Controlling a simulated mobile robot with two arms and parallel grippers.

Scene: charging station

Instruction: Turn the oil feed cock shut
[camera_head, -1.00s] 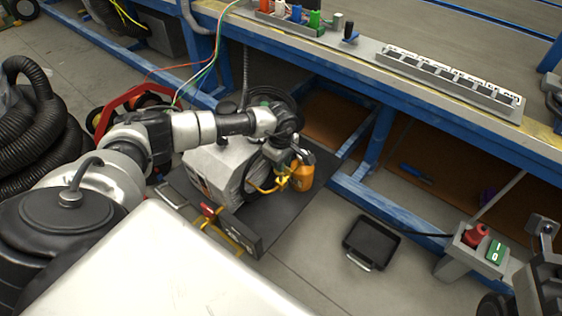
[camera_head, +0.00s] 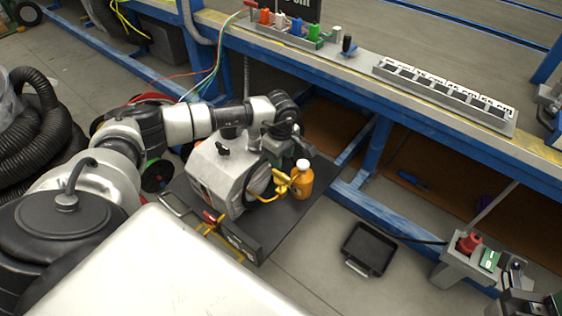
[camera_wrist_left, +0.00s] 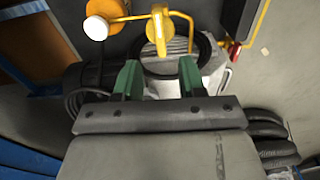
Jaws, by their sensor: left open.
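The oil feed cock shows as a yellow lever (camera_head: 282,186) beside an orange bottle with a pale cap (camera_head: 302,182), on the side of a grey machine (camera_head: 215,175). In the left wrist view the yellow lever (camera_wrist_left: 158,32) stands just beyond my fingertips, roughly in line with the gap between them. My left gripper (camera_wrist_left: 160,78) is open, with green fingers apart and nothing between them. In the head view its fingers are mostly hidden by the wrist, above the lever. My right gripper is partly seen at the bottom right corner (camera_head: 535,300); its jaws are unclear.
The machine stands on a dark mat (camera_head: 305,205) on the floor. A blue-framed bench (camera_head: 350,185) runs behind it. A black tray (camera_head: 369,249) and a switch box with a red knob (camera_head: 468,243) stand to the right. Yellow tubing (camera_wrist_left: 258,20) shows in the wrist view.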

